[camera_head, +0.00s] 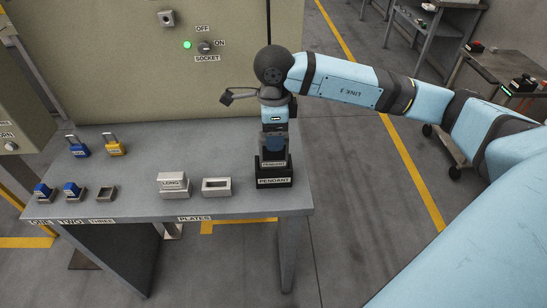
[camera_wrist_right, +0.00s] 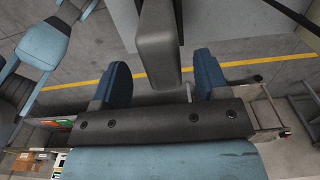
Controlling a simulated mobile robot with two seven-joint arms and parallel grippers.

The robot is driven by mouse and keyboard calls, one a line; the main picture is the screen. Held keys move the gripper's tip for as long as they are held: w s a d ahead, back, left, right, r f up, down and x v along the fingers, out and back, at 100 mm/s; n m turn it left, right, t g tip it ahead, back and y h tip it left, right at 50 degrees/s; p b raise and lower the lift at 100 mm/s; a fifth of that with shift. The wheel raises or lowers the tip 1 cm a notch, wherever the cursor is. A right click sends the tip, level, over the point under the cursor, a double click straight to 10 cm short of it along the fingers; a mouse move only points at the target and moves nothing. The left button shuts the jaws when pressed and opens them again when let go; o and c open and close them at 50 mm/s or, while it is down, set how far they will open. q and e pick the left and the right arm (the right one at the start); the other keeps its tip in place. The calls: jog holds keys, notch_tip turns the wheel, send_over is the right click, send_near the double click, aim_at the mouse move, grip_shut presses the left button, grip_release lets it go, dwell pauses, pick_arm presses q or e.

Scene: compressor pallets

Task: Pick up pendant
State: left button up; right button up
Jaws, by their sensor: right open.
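The pendant (camera_head: 273,164) is a dark block with a small label, standing in a black holder (camera_head: 274,182) marked PENDANT at the right end of the grey table. My right gripper (camera_head: 275,146) points down at its top and hides much of it. In the right wrist view the two blue fingers (camera_wrist_right: 162,82) stand apart. A dark grey block (camera_wrist_right: 156,45) shows between them with gaps on both sides; I cannot tell for sure that it is the pendant. My left gripper is not in view.
A cabinet with a socket switch (camera_head: 204,47) stands behind. Open floor lies right of the table.

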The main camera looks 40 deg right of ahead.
aim_at(274, 159)
notch_tip(274, 159, down, 4)
jog(key=shift+w, duration=0.15)
jog(key=shift+c, duration=0.5)
grip_shut()
jog(key=shift+r, duration=0.15)
